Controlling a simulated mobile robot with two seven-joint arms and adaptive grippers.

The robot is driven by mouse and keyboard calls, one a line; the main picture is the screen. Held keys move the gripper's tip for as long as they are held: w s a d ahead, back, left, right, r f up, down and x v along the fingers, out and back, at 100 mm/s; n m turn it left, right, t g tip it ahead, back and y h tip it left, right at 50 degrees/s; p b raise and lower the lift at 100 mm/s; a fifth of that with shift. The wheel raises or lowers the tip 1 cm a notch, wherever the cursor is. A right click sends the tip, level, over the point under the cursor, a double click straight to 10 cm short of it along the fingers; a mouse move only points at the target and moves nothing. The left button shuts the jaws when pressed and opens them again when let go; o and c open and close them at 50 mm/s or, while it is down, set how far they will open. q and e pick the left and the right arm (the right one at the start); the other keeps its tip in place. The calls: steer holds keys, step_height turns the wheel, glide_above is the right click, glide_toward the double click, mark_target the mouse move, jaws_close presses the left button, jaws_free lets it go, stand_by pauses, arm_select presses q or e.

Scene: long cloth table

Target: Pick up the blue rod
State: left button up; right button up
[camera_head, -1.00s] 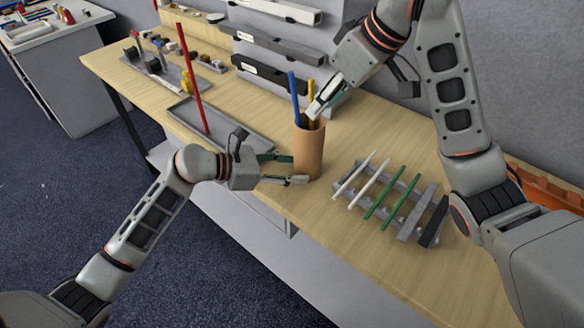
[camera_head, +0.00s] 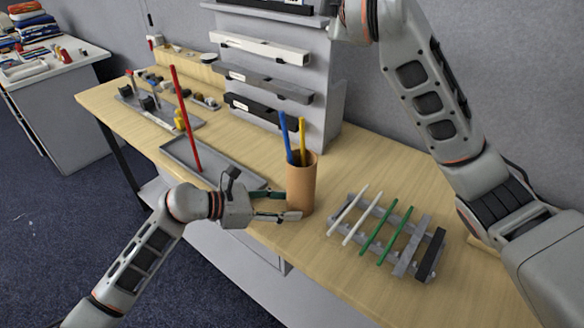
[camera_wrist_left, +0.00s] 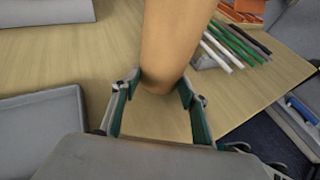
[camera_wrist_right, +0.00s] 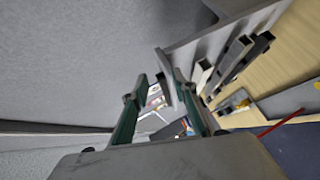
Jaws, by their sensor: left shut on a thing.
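The blue rod (camera_head: 286,138) stands upright, leaning slightly, in a brown cup (camera_head: 301,187) in the head view; its lower part is hidden inside. My left gripper (camera_head: 291,205) is shut on the cup, its fingers around the cup's lower part. The left wrist view also shows the cup (camera_wrist_left: 172,40) between the fingers (camera_wrist_left: 160,85). My right gripper is outside the head view. In the right wrist view the right gripper (camera_wrist_right: 157,85) has its fingers apart with nothing held, facing the grey wall and shelf.
A yellow rod (camera_head: 302,135) shares the cup. To the right, a grey rack (camera_head: 403,262) carries white and green rods. A red rod (camera_head: 184,118) stands over a grey tray (camera_head: 232,172) to the left. A grey shelf unit (camera_head: 322,128) stands behind.

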steer(key=s+a+r+n+t+y, duration=0.25)
steer(key=r+n, duration=0.25)
steer(key=r, duration=0.3)
steer(key=s+a+r+n+t+y, duration=0.25)
steer(key=a+r+n, duration=0.2)
steer(key=r, duration=0.25)
steer(key=s+a+r+n+t+y, duration=0.25)
steer(key=r+n+y, duration=0.2)
steer(key=r, duration=0.35)
steer(key=s+a+r+n+g+y, duration=0.2)
steer(key=s+a+n+g+y, duration=0.3)
steer(key=n, duration=0.4)
steer(key=s+a+r+n+g+y, duration=0.2)
steer(key=s+a+n+g+y, duration=0.25)
steer(key=n+y, duration=0.4)
steer(key=s+a+f+n+g+h, duration=0.1)
steer(key=s+a+f+n+g, duration=0.3)
steer(key=s+n+g, duration=0.35)
steer(key=s+a+f+n+g+h, duration=0.2)
steer(key=s+a+f+n+g, duration=0.2)
steer(key=n+g, duration=0.55)
steer(key=n+t+h, duration=0.8)
steer(key=n+h, duration=0.6)
steer(key=h, duration=0.6)
glide_toward(288, 139)
steer(key=x, duration=1.1)
